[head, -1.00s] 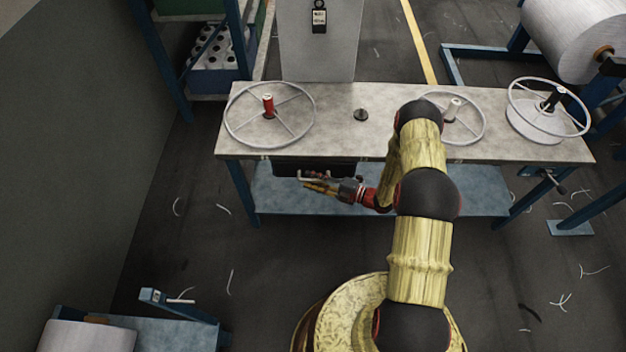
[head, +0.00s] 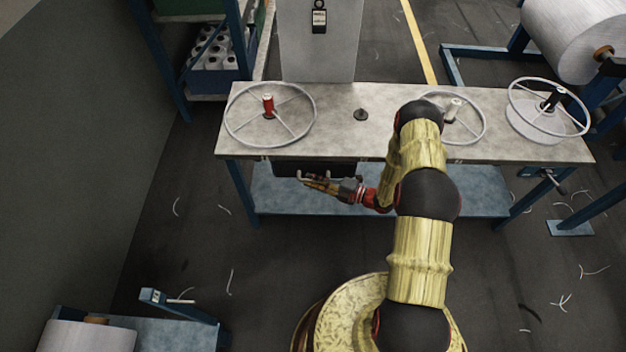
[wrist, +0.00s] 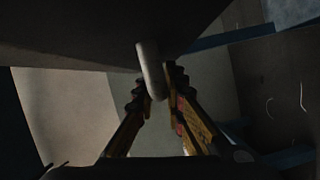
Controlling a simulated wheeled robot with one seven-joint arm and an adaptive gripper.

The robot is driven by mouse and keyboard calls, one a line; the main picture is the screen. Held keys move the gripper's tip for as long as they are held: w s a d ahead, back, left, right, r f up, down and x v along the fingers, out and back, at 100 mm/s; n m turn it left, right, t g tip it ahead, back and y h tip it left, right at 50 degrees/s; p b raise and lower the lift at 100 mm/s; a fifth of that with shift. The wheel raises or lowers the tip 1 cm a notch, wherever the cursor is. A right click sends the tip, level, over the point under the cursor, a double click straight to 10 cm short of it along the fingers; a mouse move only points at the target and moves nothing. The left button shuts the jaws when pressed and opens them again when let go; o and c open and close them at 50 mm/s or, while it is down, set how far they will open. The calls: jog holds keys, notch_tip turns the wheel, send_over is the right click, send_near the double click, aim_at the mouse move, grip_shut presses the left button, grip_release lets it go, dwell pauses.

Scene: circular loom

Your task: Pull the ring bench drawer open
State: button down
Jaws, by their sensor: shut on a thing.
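The ring bench (head: 330,142) stands ahead, with a dark drawer (head: 290,168) under the left half of its top. The drawer front looks close under the bench edge; how far it stands out I cannot tell. Its pale bar handle (wrist: 151,68) shows between my fingers in the wrist view. My gripper (head: 308,181) is at the handle in the head view, reaching in from the right. In the wrist view my gripper (wrist: 156,92) is shut on the handle, one finger on each side. The fingers hide part of the handle in the head view.
On the bench are a ring with a red bobbin (head: 268,106), a small dark knob (head: 361,115) and two more rings. A blue lower shelf (head: 430,203) lies beneath. The floor in front of the drawer is clear apart from thread scraps.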

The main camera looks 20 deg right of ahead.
jog(key=s+a+p, duration=0.2)
jog(key=s+a, duration=0.2)
jog(key=s, duration=0.8)
jog(key=s+a+p, duration=0.1)
jog(key=s+a, duration=0.3)
jog(key=s, duration=0.8)
jog(key=shift+s+p, duration=0.25)
jog(key=shift+p, duration=0.15)
jog(key=c, duration=1.9)
grip_release()
jog(key=shift+o, duration=0.3)
jog(key=shift+d, duration=0.15)
jog(key=f+v, duration=0.1)
jog(key=v, duration=1)
jog(key=shift+s+d+r, duration=0.25)
jog(key=shift+r, duration=0.25)
